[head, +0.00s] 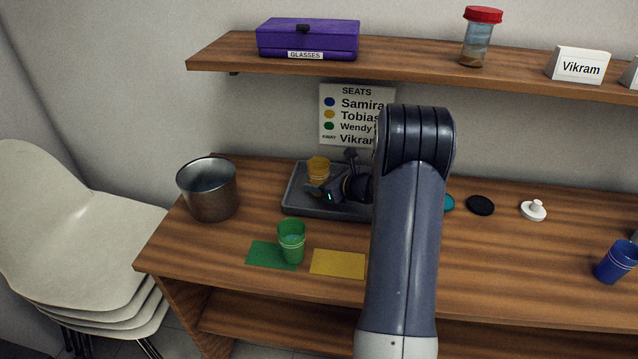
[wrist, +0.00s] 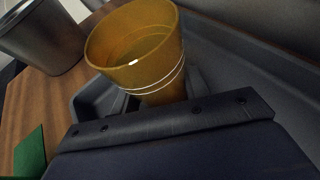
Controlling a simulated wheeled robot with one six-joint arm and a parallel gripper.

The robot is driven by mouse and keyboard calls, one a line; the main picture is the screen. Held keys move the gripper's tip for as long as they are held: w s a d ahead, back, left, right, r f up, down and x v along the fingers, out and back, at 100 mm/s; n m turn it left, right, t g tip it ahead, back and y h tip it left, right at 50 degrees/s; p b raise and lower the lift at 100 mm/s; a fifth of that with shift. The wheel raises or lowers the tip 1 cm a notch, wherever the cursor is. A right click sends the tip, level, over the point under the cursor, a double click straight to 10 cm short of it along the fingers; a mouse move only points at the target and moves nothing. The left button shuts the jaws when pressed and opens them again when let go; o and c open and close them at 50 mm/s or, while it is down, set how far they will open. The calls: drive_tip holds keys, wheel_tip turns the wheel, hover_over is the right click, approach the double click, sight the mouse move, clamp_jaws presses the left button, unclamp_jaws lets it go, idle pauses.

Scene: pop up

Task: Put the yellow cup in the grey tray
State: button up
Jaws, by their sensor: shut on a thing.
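The yellow cup (head: 317,169) is upright, within the outline of the grey tray (head: 294,204) at its left part. It also shows large in the wrist view (wrist: 138,50), with its open rim towards the camera and white bands round its side. My gripper (head: 322,190) comes in from the right over the tray and is shut on the yellow cup. In the wrist view the dark gripper body hides the cup's lower part, so I cannot tell whether its base touches the tray floor. The tray's walls show in the wrist view (wrist: 95,100) too.
A metal pot (head: 209,190) stands left of the tray. A green cup (head: 291,241) stands on the right of a green mat (head: 262,256), beside a bare yellow mat (head: 338,263). A blue cup (head: 617,262) stands far right. A shelf (head: 400,72) overhangs the table's back.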

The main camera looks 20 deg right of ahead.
drive_tip(key=shift+f, duration=0.1)
drive_tip(key=shift+f+b, duration=0.15)
drive_tip(key=shift+b, duration=0.15)
drive_tip(key=o, duration=1)
drive_tip(key=shift+r, duration=0.25)
drive_tip(key=shift+s+d+r+p, duration=0.15)
drive_tip(key=shift+s+p, duration=0.05)
drive_tip(key=shift+p, duration=0.1)
drive_tip(key=v, duration=1.1)
drive_tip(key=shift+s+d+b, duration=0.15)
drive_tip(key=shift+s+b, duration=0.05)
drive_tip(key=shift+b, duration=0.15)
